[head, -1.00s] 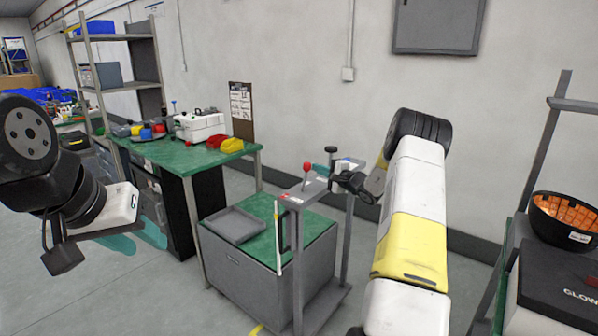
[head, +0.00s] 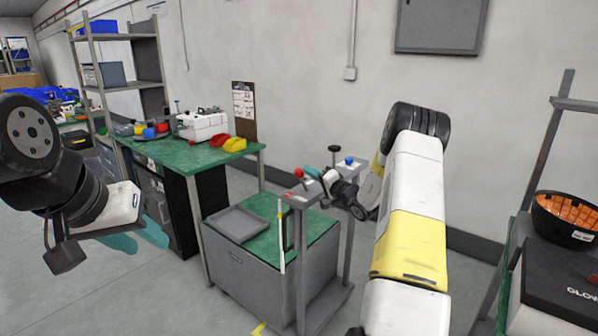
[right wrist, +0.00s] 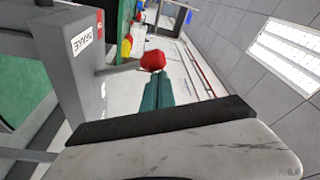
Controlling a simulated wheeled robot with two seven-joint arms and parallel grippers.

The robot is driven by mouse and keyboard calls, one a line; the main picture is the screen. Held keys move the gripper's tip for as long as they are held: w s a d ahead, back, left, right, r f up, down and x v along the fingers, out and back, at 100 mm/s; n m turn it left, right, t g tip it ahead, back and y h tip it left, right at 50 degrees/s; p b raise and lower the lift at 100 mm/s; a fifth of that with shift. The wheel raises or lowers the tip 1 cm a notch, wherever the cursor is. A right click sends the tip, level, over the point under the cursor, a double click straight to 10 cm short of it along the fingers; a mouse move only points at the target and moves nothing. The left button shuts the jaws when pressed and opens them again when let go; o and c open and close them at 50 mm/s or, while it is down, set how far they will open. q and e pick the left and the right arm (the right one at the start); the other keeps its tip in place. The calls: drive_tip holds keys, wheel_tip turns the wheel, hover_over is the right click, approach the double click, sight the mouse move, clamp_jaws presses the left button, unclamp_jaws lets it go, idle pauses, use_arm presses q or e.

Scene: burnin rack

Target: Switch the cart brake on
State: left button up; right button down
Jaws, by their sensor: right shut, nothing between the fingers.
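The grey cart (head: 262,275) stands in the middle of the head view. Its brake lever has a red knob (head: 299,173) above the near post; the knob also shows in the right wrist view (right wrist: 153,60). A BRAKE label (right wrist: 84,40) is on the grey post beside it. My right gripper (head: 312,172) is shut and empty, its teal fingers (right wrist: 164,90) close to the red knob; I cannot tell whether they touch. My left gripper (head: 140,238) is open and empty, away at the left.
A black knob (head: 334,149) and a blue knob (head: 348,160) stand at the cart's far post. A grey tray (head: 237,224) lies on the cart's green top. A green workbench (head: 190,157) with bins is behind left. An orange-lined bowl (head: 566,216) is at right.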

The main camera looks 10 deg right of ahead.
drive_tip(key=shift+s+a+f, duration=0.15)
drive_tip(key=shift+a, duration=0.15)
idle(0.4)
drive_tip(key=s+d, duration=0.8)
drive_tip(key=shift+s+d+r, duration=0.15)
drive_tip(key=shift+d+r, duration=0.05)
drive_tip(key=shift+r, duration=0.25)
